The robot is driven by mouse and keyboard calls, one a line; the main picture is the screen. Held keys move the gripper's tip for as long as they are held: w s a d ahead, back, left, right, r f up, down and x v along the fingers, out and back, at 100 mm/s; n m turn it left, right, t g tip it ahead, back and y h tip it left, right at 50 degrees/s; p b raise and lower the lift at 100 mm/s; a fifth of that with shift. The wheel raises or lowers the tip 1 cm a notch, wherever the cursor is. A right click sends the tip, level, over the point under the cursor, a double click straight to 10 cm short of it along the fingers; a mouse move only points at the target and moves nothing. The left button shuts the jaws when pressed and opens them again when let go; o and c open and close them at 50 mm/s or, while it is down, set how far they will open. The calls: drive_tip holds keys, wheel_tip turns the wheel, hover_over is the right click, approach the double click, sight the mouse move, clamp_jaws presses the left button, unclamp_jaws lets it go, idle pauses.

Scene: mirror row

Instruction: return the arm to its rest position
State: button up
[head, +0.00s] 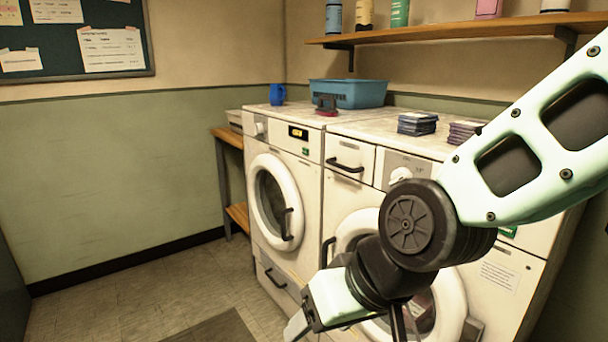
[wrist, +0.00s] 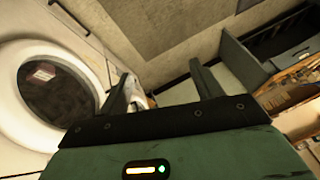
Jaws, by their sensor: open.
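My arm (head: 545,140) reaches in from the right in the head view and bends down at a dark elbow-like joint in front of the right-hand machine. My gripper (head: 345,325) hangs low at the bottom edge of the head view, in front of the machines, and part of it is cut off. In the wrist view my gripper (wrist: 162,85) shows two dark fingers spread apart. Nothing is held between them. A round machine door fills the left of the wrist view, apart from the fingers.
Two white front-loading machines (head: 285,200) stand along the wall. A blue basin (head: 347,94), a blue mug (head: 277,94) and dark stacks (head: 417,123) sit on top. A shelf (head: 470,27) with bottles hangs above. The floor (head: 130,290) at left is clear.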

drive_tip(key=s+d+f+n+g+h, duration=0.25)
drive_tip(key=s+d+h, duration=0.25)
drive_tip(key=s+d, duration=0.6)
wheel_tip(320, 180, up, 14)
drive_tip(key=w+p, duration=0.1)
drive_tip(key=p, duration=1.2)
drive_tip(key=shift+d+f+g+y, duration=0.2)
drive_tip(key=shift+d+g+y, duration=0.1)
drive_tip(key=shift+g, duration=0.15)
drive_tip(key=shift+f, duration=0.15)
